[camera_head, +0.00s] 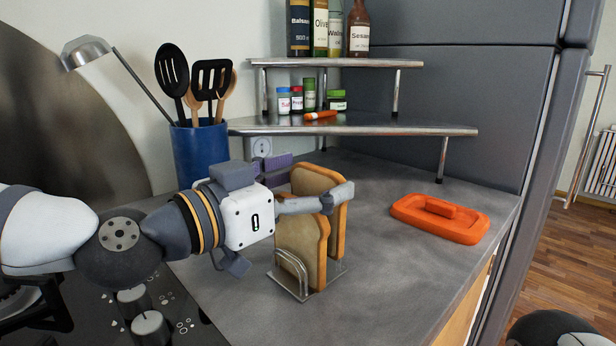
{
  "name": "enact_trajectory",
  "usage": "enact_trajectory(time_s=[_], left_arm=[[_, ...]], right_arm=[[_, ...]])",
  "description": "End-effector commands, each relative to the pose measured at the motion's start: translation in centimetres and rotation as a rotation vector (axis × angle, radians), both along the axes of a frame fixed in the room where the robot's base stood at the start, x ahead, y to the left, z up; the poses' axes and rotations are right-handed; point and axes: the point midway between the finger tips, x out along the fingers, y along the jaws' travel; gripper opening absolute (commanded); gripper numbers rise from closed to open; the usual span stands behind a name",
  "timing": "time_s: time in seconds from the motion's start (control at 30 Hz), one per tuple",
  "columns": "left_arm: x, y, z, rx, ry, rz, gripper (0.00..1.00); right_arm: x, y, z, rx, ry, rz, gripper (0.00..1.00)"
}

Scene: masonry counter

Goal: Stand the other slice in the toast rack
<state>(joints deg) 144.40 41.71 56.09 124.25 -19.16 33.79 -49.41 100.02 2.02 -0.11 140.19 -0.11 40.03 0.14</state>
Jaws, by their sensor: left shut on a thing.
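The metal toast rack (285,285) stands on the grey counter, with its near wire loop and base plate showing. One bread slice (300,248) stands upright in it just behind the near loop. A second slice (318,180) is upright behind the first, its top higher. My left gripper (330,190) reaches in from the left and is shut on this second slice. One finger crosses its near face; the other is mostly hidden behind it. The second slice's lower part is hidden, so I cannot tell whether it touches the rack's base. My right gripper is out of view.
An orange butter dish (440,218) lies right of the rack. A blue utensil crock (200,150) and a two-tier metal shelf (400,126) with jars and bottles stand behind. The counter between rack and dish is clear. The stove is at lower left.

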Motion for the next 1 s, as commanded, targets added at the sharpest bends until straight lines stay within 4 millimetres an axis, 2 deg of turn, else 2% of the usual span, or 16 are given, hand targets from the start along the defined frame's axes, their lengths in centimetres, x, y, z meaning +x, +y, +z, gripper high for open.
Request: enact_trajectory(time_s=[0.53, 0.57, 0.6, 0.63, 1.0], left_arm=[[-0.01, -0.01, -0.49, 0.0, 0.0, 0.0, 0.59], [-0.01, -0.01, -0.49, 0.0, 0.0, 0.0, 0.87], [-0.01, 0.0, -0.49, 0.0, 0.0, 0.0, 0.96], [-0.01, 0.0, -0.48, 0.0, 0.0, 0.0, 1.0], [-0.01, 0.0, -0.5, 0.0, 0.0, 0.0, 1.0]], right_arm=[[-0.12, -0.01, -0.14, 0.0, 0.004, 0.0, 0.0], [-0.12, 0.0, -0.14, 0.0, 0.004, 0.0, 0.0], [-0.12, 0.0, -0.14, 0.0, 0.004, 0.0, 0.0], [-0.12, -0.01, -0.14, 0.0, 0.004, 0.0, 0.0], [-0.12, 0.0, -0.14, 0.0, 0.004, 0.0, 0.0]])
